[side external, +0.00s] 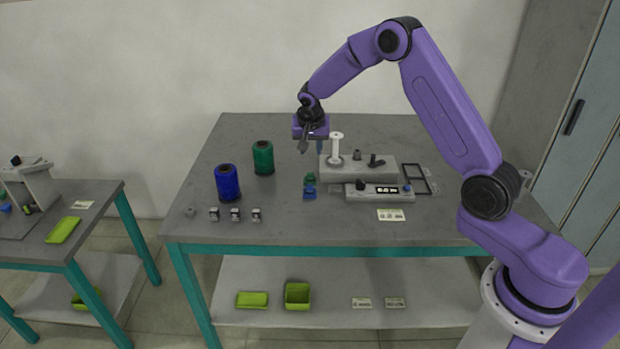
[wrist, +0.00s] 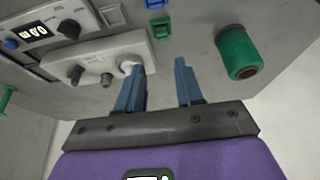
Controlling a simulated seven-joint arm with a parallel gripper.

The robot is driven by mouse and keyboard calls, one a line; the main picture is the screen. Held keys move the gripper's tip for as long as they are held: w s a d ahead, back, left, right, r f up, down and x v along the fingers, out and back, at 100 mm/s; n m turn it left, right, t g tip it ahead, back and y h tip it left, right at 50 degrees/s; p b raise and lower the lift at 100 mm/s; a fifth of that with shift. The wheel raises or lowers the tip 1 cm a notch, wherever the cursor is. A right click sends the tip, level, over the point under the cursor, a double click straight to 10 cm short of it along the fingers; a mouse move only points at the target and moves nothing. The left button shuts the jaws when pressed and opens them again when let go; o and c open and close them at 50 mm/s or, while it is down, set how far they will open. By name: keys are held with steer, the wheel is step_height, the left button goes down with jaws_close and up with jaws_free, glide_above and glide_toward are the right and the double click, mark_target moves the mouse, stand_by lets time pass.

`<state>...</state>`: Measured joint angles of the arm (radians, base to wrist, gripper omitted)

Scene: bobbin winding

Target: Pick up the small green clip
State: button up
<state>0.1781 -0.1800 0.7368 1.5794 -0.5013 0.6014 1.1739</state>
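The small green clip (side external: 310,177) lies on the grey table, just behind a small blue piece (side external: 309,192), in the side view. I cannot tell for sure which of these is the clip. My gripper (side external: 311,148) is above the table, behind the clip and apart from it. In the wrist view its two blue-grey fingers (wrist: 160,66) are spread with nothing between them.
A green spool (side external: 263,158) and a blue spool (side external: 228,183) stand to the left. The winding machine (side external: 375,172) with its white post (side external: 336,150) is close on the right, with a control box (side external: 380,193) in front. Several small metal bobbins (side external: 235,214) sit near the front edge.

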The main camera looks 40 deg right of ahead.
glide_toward(310, 173)
step_height(310, 173, down, 2)
steer(key=shift+w+d+x, duration=0.1)
steer(key=shift+w+x, duration=0.05)
steer(key=shift+x, duration=1.5)
steer(key=shift+w+d+x, duration=0.1)
steer(key=shift+x, duration=1.55)
steer(key=shift+r, duration=0.15)
steer(key=shift+c, duration=0.3)
jaws_close()
